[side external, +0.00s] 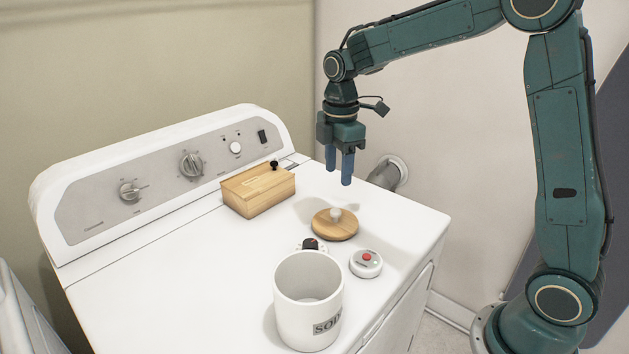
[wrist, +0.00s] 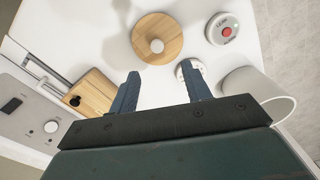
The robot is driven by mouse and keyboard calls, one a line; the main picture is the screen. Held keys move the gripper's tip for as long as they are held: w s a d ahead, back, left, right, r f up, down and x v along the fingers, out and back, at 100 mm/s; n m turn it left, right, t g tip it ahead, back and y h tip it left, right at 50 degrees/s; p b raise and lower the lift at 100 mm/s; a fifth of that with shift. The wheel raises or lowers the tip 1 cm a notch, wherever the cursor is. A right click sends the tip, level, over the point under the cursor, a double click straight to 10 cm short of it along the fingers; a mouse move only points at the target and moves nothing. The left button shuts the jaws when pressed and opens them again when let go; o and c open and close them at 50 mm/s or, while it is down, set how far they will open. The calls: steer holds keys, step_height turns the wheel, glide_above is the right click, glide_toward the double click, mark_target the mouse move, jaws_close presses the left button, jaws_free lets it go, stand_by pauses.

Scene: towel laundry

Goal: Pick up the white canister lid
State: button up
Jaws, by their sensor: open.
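The canister lid (side external: 325,229) is a round wooden disc with a white knob on top. It lies flat on the white machine top, and in the wrist view it shows (wrist: 142,42) just beyond the fingertips. The white canister (side external: 295,298) stands upright and uncovered at the front, with dark lettering on its side; it also shows at the right of the wrist view (wrist: 238,78). My gripper (side external: 339,172) is open and empty above the lid, fingers pointing down. In the wrist view its fingers (wrist: 160,72) are spread apart.
A wooden box (side external: 258,193) with a black knob stands behind, near the control panel (side external: 165,178). A round white device with a red button (side external: 366,262) sits right of the canister. A small dark-topped object (side external: 311,245) is partly hidden behind the canister.

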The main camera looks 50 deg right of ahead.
glide_above(336, 210)
steer(key=f, duration=0.5)
steer(key=shift+s+a+f, duration=0.2)
steer(key=shift+f, duration=0.15)
steer(key=shift+w+d+f, duration=0.1)
steer(key=shift+f, duration=1.2)
steer(key=shift+w+d+f, duration=0.1)
steer(key=shift+f, duration=1.2)
steer(key=shift+c, duration=0.5)
jaws_close()
